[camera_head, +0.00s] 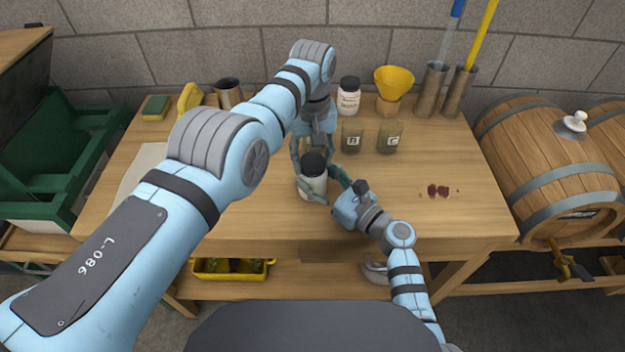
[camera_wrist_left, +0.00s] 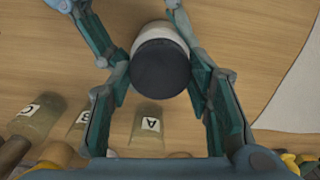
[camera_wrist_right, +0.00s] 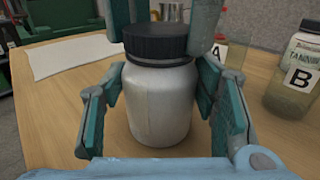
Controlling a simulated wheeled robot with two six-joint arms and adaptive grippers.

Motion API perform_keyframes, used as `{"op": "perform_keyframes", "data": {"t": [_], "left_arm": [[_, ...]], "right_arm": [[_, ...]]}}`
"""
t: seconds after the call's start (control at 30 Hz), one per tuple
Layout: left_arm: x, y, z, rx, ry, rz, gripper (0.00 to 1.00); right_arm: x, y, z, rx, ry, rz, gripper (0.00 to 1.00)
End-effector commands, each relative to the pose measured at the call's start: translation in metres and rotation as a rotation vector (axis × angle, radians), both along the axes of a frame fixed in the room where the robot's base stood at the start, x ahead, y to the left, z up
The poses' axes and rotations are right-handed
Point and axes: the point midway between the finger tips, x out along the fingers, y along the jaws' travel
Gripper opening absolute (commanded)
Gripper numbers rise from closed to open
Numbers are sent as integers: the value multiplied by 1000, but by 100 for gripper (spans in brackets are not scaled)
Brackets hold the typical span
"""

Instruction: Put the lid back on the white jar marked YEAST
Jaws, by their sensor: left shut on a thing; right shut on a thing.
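A white jar (camera_head: 313,186) with a black lid (camera_head: 313,163) stands upright near the middle of the table; no YEAST marking shows on the side I see. My left gripper (camera_head: 313,155) reaches down from above, its fingers on both sides of the lid (camera_wrist_left: 161,67). My right gripper (camera_head: 326,188) comes from the front right, its fingers around the jar body (camera_wrist_right: 160,108). In the right wrist view the lid (camera_wrist_right: 155,42) sits level on the jar's top, with no clear gap. Whether it is fully seated, I cannot tell.
Behind stand glass jars B (camera_head: 352,138) and C (camera_head: 389,137), another white jar (camera_head: 349,97) and a yellow funnel (camera_head: 394,82). Glass jar A (camera_wrist_left: 147,128) shows in the left wrist view. Dark red bits (camera_head: 438,191) lie at the right. The table's front right is clear.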

Motion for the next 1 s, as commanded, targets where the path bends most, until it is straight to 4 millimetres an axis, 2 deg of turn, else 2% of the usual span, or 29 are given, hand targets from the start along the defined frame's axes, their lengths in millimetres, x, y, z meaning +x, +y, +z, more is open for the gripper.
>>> {"op": "perform_keyframes", "data": {"t": [0.1,0.2,0.3,0.4,0.53,0.57,0.7,1.0], "left_arm": [[-1,0,0,1,3,-565,12],[0,0,-1,-1,1,-1048,12],[-1,0,-1,-2,2,-1445,12],[-1,0,-1,-2,3,-1702,12],[-1,0,-1,-2,2,-1688,12],[-1,0,-1,-2,2,-1688,47],[-1,0,-1,-2,2,-1687,69],[0,0,0,-1,1,-1685,69]], "right_arm": [[0,0,-1,0,1,0,0],[0,0,-1,0,1,0,0],[0,0,-1,0,1,0,0],[0,0,0,0,1,0,0],[0,0,0,0,1,-1,0],[0,0,0,0,1,-1,0],[0,0,0,0,1,-1,0],[0,0,0,0,1,-1,0]]}}
